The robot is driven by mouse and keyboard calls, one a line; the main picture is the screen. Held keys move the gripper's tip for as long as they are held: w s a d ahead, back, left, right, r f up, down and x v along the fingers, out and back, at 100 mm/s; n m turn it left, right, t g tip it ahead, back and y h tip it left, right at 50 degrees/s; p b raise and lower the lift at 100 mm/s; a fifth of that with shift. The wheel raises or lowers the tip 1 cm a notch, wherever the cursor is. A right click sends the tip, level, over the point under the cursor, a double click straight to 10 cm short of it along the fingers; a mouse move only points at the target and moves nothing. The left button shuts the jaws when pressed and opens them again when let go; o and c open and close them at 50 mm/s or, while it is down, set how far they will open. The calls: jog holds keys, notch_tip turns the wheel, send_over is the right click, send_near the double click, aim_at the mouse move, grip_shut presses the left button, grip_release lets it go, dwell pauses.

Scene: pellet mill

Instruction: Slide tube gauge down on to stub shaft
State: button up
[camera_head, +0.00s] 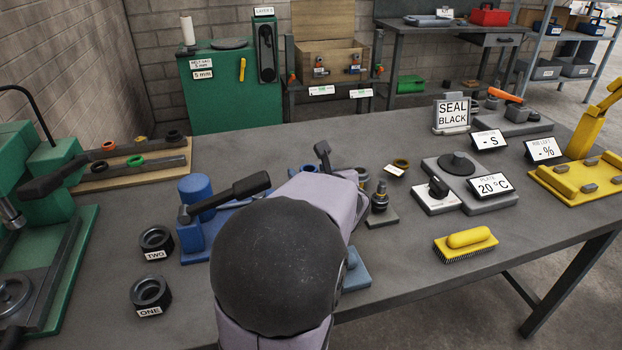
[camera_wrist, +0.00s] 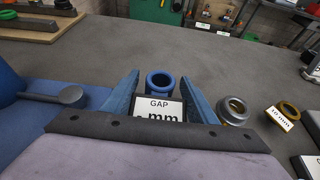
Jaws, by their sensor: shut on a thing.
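My gripper (camera_wrist: 160,92) is shut on the tube gauge, a piece with a white "GAP - mm" face (camera_wrist: 158,108) between the two blue fingers in the wrist view. A blue open-topped tube (camera_wrist: 160,82) shows just beyond this face. I cannot tell whether it is part of the gauge. A short dark upright post with a brass-coloured part (camera_head: 379,197), which looks like the stub shaft, stands on a small grey base right of my arm. The gauge is apart from it.
A brass-lined ring (camera_wrist: 235,109) and a tagged ring (camera_wrist: 288,110) lie right of the gripper. A blue lever fixture (camera_head: 196,205) stands left of my arm. Rings marked TWO (camera_head: 156,240) and ONE (camera_head: 150,293) are left. A yellow brush (camera_head: 466,243) lies right; bare table surrounds it.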

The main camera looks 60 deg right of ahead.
jog(key=shift+r, duration=0.2)
notch_tip(320, 180, up, 7)
jog(key=p, duration=0.5)
jog(key=shift+f+p, duration=0.15)
jog(key=shift+p, duration=0.25)
dwell(0.3)
jog(key=o, duration=0.8)
jog(key=c, duration=0.8)
notch_tip(320, 180, up, 13)
jog(key=p, duration=1.3)
